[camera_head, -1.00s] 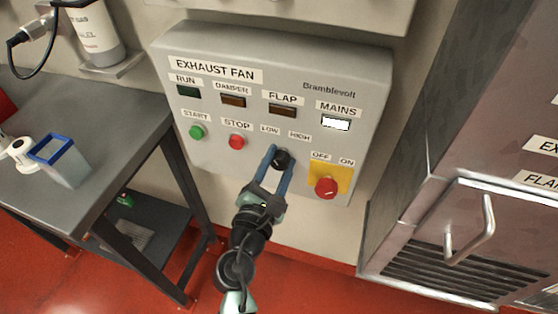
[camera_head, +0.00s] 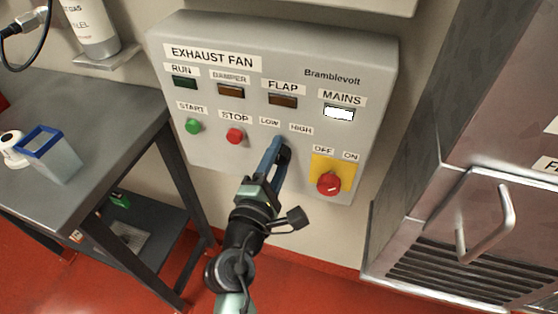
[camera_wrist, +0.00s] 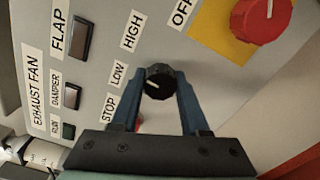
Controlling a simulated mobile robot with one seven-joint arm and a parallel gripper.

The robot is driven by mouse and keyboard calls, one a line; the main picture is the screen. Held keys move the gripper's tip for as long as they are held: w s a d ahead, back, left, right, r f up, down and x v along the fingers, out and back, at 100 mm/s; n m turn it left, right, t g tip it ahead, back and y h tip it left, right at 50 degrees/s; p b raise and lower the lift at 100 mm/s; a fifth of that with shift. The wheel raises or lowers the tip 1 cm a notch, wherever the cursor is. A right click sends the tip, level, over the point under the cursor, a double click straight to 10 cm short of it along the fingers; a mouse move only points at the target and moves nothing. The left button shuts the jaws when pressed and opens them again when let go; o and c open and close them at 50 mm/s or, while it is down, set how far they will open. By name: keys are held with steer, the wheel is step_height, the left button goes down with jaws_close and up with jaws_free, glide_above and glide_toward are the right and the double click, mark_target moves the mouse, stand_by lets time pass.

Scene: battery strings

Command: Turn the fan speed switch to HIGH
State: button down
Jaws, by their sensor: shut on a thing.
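The fan speed switch (camera_wrist: 158,82) is a round black knob under the LOW (camera_head: 269,121) and HIGH (camera_head: 301,128) labels on the grey exhaust fan panel (camera_head: 365,110). My gripper (camera_head: 278,148) reaches up to it from below, with its blue fingers seen nearly edge-on and covering most of the knob. In the wrist view my gripper (camera_wrist: 158,88) has one finger on each side of the knob and is shut on it. A small pale mark shows on the knob's face, but I cannot tell for sure which label it points to.
A red rotary mains switch (camera_head: 329,184) on a yellow plate sits close to the right of my gripper. Green START (camera_head: 193,126) and red STOP (camera_head: 235,136) buttons are to the left. A metal bench (camera_head: 80,160) stands left, a steel cabinet (camera_head: 430,170) right.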

steer(key=m+b, duration=0.2)
steer(key=m, duration=0.2)
steer(key=shift+f+m+b, duration=0.1)
steer(key=shift+m+b, duration=0.2)
steer(key=shift+m, duration=0.1)
stand_by(0.4)
steer(key=shift+c, duration=2.1)
jaws_free()
steer(key=v, duration=1.3)
steer(key=shift+b, duration=0.3)
